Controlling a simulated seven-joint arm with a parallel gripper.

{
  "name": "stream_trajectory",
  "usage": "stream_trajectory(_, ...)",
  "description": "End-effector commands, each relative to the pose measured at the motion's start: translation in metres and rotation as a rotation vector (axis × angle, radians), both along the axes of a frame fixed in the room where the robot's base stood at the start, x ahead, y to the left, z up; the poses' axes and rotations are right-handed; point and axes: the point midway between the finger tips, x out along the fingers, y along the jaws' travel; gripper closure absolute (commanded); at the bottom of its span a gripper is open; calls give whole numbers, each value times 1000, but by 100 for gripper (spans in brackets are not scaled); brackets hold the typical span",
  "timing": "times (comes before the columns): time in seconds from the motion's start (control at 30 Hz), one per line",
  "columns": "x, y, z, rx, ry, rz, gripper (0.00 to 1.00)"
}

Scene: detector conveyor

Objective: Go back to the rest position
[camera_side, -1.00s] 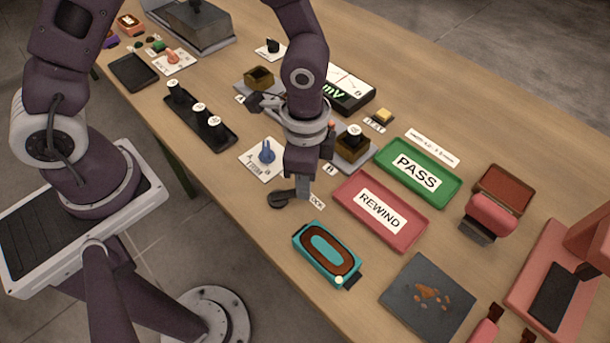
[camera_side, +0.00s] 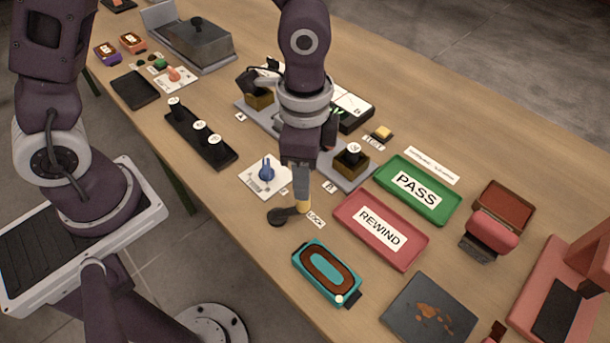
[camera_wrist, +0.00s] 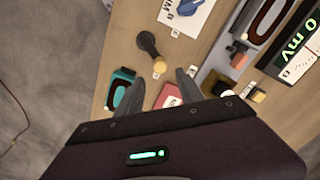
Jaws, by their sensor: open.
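My gripper (camera_side: 301,203) points down over the table, close to a dark lever with a yellowish knob (camera_side: 301,207) by the LOCK label. In the wrist view my gripper (camera_wrist: 186,85) has its two fingers apart with nothing between them. The lever (camera_wrist: 150,48) lies beyond the fingertips there, its pale yellow knob apart from both fingers. In the side view the fingers overlap the knob, so the gap is hard to judge. No marker for a rest position shows.
A teal oval-track device (camera_side: 327,272), a red REWIND tray (camera_side: 352,205) and a green PASS tray (camera_side: 448,213) lie nearby. A card with a blue dial (camera_side: 256,186) is left of my gripper. The meter (camera_side: 355,118) and sockets stand behind it.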

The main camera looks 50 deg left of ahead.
Motion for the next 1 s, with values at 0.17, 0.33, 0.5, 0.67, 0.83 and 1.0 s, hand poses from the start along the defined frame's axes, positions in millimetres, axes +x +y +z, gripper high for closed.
stream_trajectory(0.17,1,8,11,8,-24,29,56)
stream_trajectory(0.33,-10,64,83,37,-179,276,56)
stream_trajectory(0.5,-62,117,147,-37,-341,624,56)
stream_trajectory(0.67,-106,135,168,-165,-428,842,56)
stream_trajectory(0.83,-123,137,171,-230,-453,915,56)
stream_trajectory(1.0,-123,137,171,-230,-453,916,56)
